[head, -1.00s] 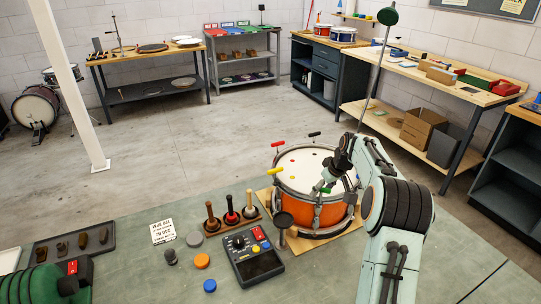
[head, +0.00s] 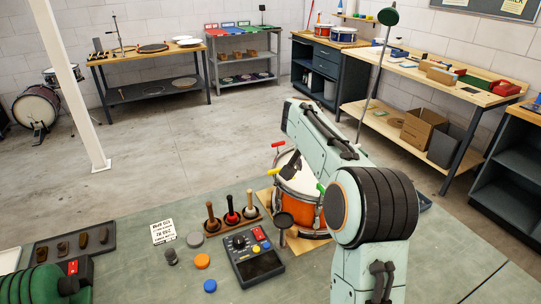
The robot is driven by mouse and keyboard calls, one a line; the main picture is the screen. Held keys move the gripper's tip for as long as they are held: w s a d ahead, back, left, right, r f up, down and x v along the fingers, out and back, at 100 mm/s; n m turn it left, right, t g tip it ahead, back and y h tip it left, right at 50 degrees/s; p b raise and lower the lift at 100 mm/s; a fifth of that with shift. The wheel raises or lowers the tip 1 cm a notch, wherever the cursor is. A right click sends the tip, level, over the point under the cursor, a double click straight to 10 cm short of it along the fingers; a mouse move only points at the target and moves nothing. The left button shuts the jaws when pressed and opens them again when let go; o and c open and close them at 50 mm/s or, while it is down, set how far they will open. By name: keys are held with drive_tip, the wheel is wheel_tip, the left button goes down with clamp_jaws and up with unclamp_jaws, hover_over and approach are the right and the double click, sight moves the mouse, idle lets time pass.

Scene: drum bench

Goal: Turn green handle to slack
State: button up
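The orange drum (head: 299,207) with a white head stands on a wooden board on the bench. The green handle (head: 321,187) shows at the drum's right rim, next to my arm. A yellow handle (head: 272,170) sticks out at the left rim and a red handle (head: 278,144) at the far left rim. My gripper (head: 289,164) is a small dark shape over the left part of the drum head, to the left of the green handle and apart from it. Its fingers are too small to read. My arm hides the drum's right and far side.
Loose knobs, such as the orange one (head: 202,261), lie to the left. The bench's front left area is partly clear.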

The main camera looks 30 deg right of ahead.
drive_tip(key=a+r+n+t, duration=0.1)
drive_tip(key=a+r+n, duration=0.1)
drive_tip(key=a+r, duration=0.4)
drive_tip(key=s+a+r+m+y, duration=0.2)
drive_tip(key=s+a+r, duration=0.4)
drive_tip(key=s+a, duration=0.2)
drive_tip(key=shift+s+a+r+t, duration=0.3)
drive_tip(key=shift+s+t, duration=0.1)
drive_tip(key=shift+s, duration=0.15)
